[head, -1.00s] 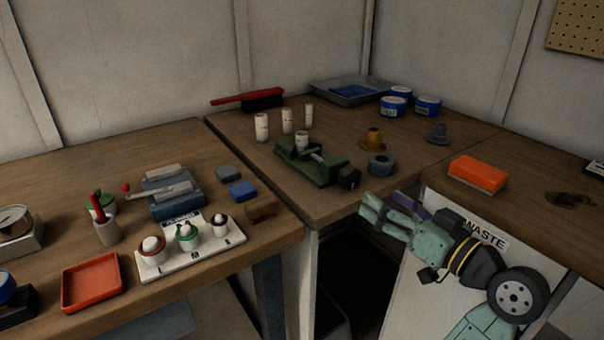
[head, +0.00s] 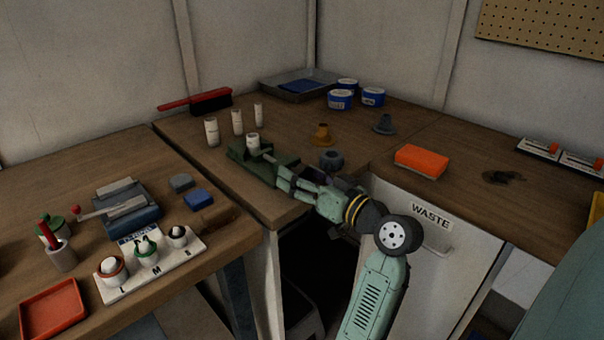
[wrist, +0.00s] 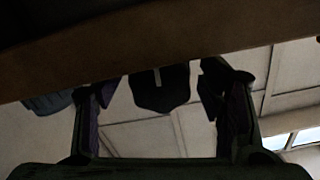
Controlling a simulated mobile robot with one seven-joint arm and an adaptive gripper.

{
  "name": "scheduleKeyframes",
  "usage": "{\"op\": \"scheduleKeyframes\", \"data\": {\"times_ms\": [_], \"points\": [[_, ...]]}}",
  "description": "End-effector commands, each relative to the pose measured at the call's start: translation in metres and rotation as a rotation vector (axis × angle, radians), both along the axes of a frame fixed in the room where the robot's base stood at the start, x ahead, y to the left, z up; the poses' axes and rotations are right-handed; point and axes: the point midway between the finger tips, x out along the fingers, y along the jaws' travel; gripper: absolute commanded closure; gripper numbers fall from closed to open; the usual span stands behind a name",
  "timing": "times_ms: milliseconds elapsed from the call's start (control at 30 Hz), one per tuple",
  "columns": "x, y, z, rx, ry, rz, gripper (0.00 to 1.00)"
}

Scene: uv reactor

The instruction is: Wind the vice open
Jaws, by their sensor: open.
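The green vice (head: 240,153) stands on the middle bench near its front corner, with a pale cup-like piece (head: 253,140) at its jaws. My gripper (head: 281,183) is at the vice's near right end, its fingers pointing left toward it. In the wrist view my gripper (wrist: 160,82) is open, one finger on each side. A dark block (wrist: 160,95), which looks like the vice's handle end, shows between the fingers, with gaps on both sides. In the head view my gripper hides that end of the vice.
A dark grey nut (head: 331,159) sits close behind my gripper. Several pale cylinders (head: 237,122) stand behind the vice. The bench edge (wrist: 60,65) crosses the wrist view.

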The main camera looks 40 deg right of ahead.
Motion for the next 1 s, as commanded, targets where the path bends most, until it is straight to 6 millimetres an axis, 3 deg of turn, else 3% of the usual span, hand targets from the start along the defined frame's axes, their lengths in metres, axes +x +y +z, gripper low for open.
{"op": "scheduleKeyframes", "data": {"times_ms": [200,900,1000], "points": [[0.0001,0.0002,-0.0003,0.0,0.0,0.0,0.39],[-0.0001,0.0002,0.0,0.0,0.0,0.001,0.85],[-0.0001,0.0002,-0.0009,-0.005,-0.001,0.001,0.86]]}}
